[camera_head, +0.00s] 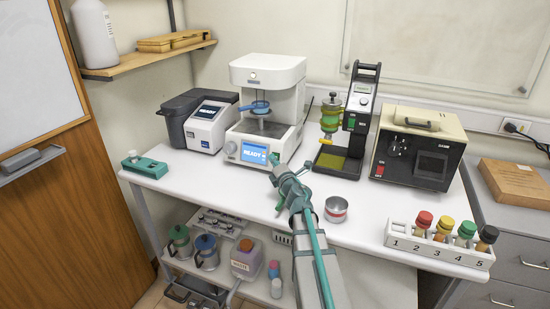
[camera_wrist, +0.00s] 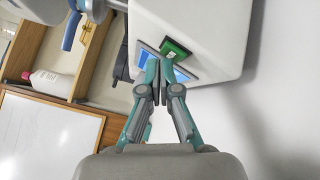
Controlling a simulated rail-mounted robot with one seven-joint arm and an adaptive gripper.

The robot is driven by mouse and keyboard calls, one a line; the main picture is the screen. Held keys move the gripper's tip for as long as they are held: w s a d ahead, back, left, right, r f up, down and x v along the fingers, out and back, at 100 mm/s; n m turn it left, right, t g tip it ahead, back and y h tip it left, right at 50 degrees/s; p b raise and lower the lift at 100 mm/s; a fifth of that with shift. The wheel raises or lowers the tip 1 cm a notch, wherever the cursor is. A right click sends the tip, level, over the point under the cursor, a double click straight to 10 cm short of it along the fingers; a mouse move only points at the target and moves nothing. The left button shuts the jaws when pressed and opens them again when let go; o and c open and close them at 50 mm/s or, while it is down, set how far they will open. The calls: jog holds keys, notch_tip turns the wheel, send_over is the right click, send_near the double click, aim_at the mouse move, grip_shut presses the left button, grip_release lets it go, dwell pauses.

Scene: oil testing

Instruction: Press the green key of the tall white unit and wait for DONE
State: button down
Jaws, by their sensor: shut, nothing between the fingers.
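The tall white unit (camera_head: 262,92) stands at the back of the white bench. Its blue screen (camera_head: 254,152) reads READY. In the wrist view the unit's white body (camera_wrist: 210,30) is at the top right, with the green key (camera_wrist: 174,49) beside the partly covered blue screen. My gripper (camera_head: 276,167) is shut and empty, in front of the unit's lower right front. In the wrist view its fingertips (camera_wrist: 164,66) overlap the edge of the green key. I cannot tell whether they touch it.
A dark grey instrument (camera_head: 200,122) stands left of the unit. A stand with a green-yellow column (camera_head: 330,120) and a cream-black box (camera_head: 418,150) stand right. A metal cup (camera_head: 336,209) and a numbered rack (camera_head: 440,246) with capped bottles sit right of my arm. The front-left bench is mostly clear.

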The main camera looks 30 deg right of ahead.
jog(key=shift+w+d+f, duration=0.1)
jog(key=shift+w+d, duration=0.2)
jog(key=shift+d, duration=0.05)
dwell(0.7)
jog(key=shift+s+a, duration=0.1)
jog(key=shift+s+a+r, duration=0.2)
jog(key=shift+s+a, duration=0.25)
jog(key=shift+a, duration=0.05)
jog(key=shift+a, duration=0.1)
dwell(0.3)
jog(key=s+a, duration=0.1)
jog(key=s+a+r+p, duration=0.1)
jog(key=s+a, duration=0.1)
jog(key=shift+a+r, duration=0.15)
jog(key=shift+a, duration=0.1)
dwell(0.3)
jog(key=shift+a, duration=0.1)
dwell(0.5)
